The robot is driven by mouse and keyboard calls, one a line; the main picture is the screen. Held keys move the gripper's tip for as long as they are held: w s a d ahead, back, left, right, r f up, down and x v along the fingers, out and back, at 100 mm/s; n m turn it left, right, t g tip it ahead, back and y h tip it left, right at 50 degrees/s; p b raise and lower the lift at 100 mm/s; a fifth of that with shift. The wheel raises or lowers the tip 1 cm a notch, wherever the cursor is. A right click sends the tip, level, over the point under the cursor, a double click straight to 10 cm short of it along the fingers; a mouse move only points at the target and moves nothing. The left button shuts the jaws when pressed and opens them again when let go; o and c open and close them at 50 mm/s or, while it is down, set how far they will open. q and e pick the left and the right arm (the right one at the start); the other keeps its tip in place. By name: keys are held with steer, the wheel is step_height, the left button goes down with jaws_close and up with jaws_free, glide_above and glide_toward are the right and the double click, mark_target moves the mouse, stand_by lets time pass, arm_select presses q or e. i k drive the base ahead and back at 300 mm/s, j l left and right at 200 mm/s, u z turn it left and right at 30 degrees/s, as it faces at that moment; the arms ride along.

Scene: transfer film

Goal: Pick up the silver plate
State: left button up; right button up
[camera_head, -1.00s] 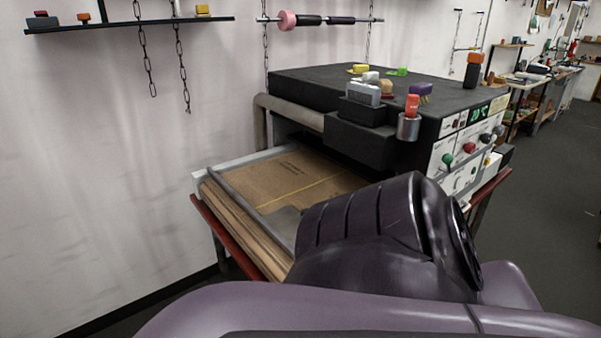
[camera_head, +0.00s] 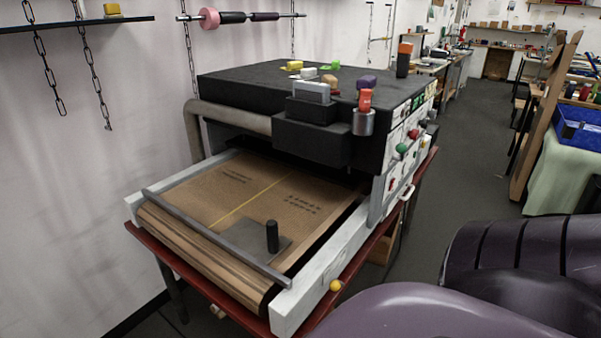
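A flat grey metal plate (camera_head: 250,244) with an upright dark cylindrical handle (camera_head: 272,236) lies on the brown conveyor belt (camera_head: 225,195), near the belt's front end. It looks like the silver plate. Nothing touches it. A large dark purple-grey part of my own arm fills the lower right, well to the right of the plate and apart from it. Neither of my grippers shows, so their fingers cannot be seen.
The belt runs into a black machine (camera_head: 235,80) with several small objects on top. A grey bar (camera_head: 205,236) crosses the belt's front beside the plate. A small yellow ball (camera_head: 336,285) is at the right side rail. Open floor (camera_head: 465,150) lies to the right.

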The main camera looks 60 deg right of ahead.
mark_target(265, 244)
steer(key=i+z, duration=0.15)
steer(key=z, duration=0.3)
steer(key=i+j+z, duration=0.15)
steer(key=z, duration=0.25)
steer(key=i+j+z, duration=0.1)
steer(key=z, duration=0.35)
